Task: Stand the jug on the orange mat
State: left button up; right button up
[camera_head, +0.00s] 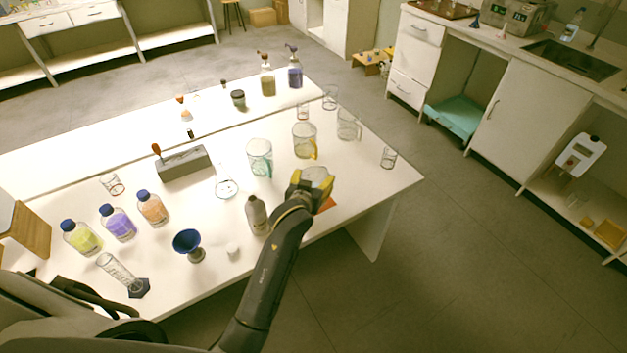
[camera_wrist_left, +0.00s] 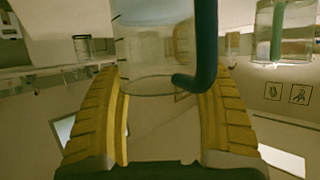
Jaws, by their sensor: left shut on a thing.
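A clear jug (camera_head: 316,174) is in my left gripper (camera_head: 308,186), partly hidden behind the yellow fingers in the head view. In the left wrist view the jug (camera_wrist_left: 150,60) has a blue handle (camera_wrist_left: 205,45), and the two yellow fingers (camera_wrist_left: 162,125) stand on either side of it. The gripper is shut on it. A small part of the orange mat (camera_head: 327,204) shows at the table's front right, just beside and below the gripper; the rest is hidden. I cannot tell how high the jug is above the mat. My right gripper is not in view.
A jug with a teal handle (camera_head: 260,158), a jug with a yellow handle (camera_head: 303,141) and a clear jug (camera_head: 348,125) stand close by. A grey bottle (camera_head: 256,214) stands left of my arm.

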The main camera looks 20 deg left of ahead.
pick_arm(q)
jog(key=o, duration=1.6)
jog(key=shift+f, duration=0.1)
jog(key=v, duration=1.2)
jog(key=shift+a, duration=0.1)
